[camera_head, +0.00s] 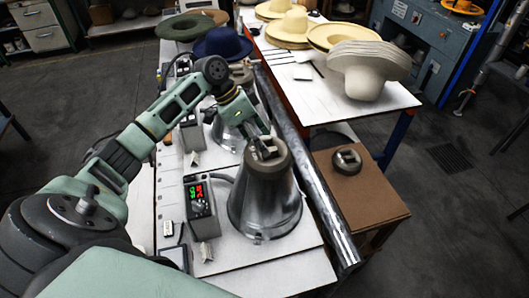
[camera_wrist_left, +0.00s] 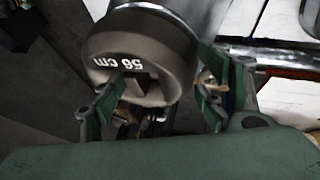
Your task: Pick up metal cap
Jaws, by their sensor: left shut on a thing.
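A dark round metal cap (camera_head: 268,168) with a raised handle sits at the top of the near silver metal cone (camera_head: 265,208) in the head view. In the left wrist view the cap (camera_wrist_left: 140,42) is marked "56 cm". My left gripper (camera_head: 266,143) reaches down to it from behind, and its green fingers (camera_wrist_left: 155,112) stand on both sides of the cap's handle part. It is shut on the cap; the exact contact is partly hidden. A similar dark cap (camera_head: 346,161) lies on a brown box to the right. My right gripper is in neither view.
A control box (camera_head: 200,197) with a red and green display stands left of the near cone. A long metal pipe (camera_head: 305,165) runs along the table's right side. Another cone (camera_head: 232,132) stands behind. Hats (camera_head: 365,65) sit on the far table.

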